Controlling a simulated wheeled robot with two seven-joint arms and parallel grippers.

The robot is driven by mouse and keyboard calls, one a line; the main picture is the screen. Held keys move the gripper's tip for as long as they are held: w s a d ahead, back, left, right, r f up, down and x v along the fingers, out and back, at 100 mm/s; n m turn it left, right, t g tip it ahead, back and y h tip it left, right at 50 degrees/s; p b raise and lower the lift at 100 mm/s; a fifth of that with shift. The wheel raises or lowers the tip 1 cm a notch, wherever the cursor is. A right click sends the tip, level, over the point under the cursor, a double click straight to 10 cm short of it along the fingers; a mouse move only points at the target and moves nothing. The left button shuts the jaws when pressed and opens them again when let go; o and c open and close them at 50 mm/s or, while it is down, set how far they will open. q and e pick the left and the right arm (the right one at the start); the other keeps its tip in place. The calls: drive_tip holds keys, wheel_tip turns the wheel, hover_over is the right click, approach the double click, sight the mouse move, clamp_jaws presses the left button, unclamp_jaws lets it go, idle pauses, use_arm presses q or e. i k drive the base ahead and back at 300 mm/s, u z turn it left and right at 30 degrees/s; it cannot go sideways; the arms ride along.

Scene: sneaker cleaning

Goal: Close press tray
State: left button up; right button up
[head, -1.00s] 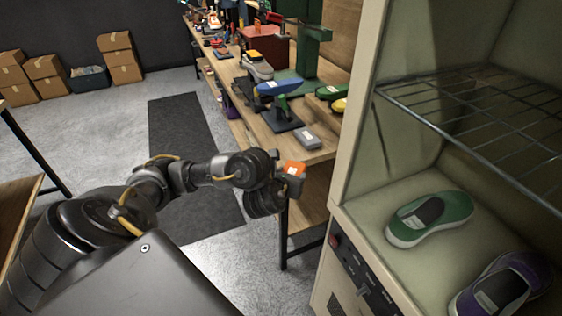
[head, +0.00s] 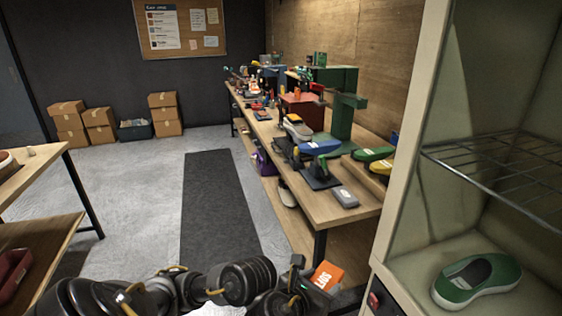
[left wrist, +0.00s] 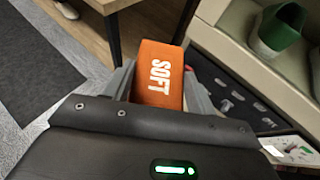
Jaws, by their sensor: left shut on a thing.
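The green press (head: 342,112) stands on the long wooden bench, at the right of the room, with a flat base. I cannot make out its tray or tell whether that is open. My left gripper (head: 305,284) is at the bottom of the head view, well in front of the press. It is shut on an orange box (head: 326,276). In the left wrist view the orange box (left wrist: 158,72) sits between the fingers (left wrist: 160,92), with the word "SOFT" on it. My right gripper is not in view.
A beige cabinet with a wire rack (head: 500,168) and a green shoe (head: 476,281) stands close at right. A dark mat (head: 212,205) lies on open floor.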

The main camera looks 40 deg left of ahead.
sight(297, 135)
drive_tip(key=u, duration=0.5)
drive_tip(key=k, duration=0.55)
drive_tip(key=u, duration=1.1)
drive_tip(key=i, duration=1.05)
drive_tip(key=u, duration=0.5)
drive_tip(key=i, duration=1.05)
drive_tip(key=z, duration=1.15)
drive_tip(key=i, duration=0.75)
drive_tip(key=z, duration=0.9)
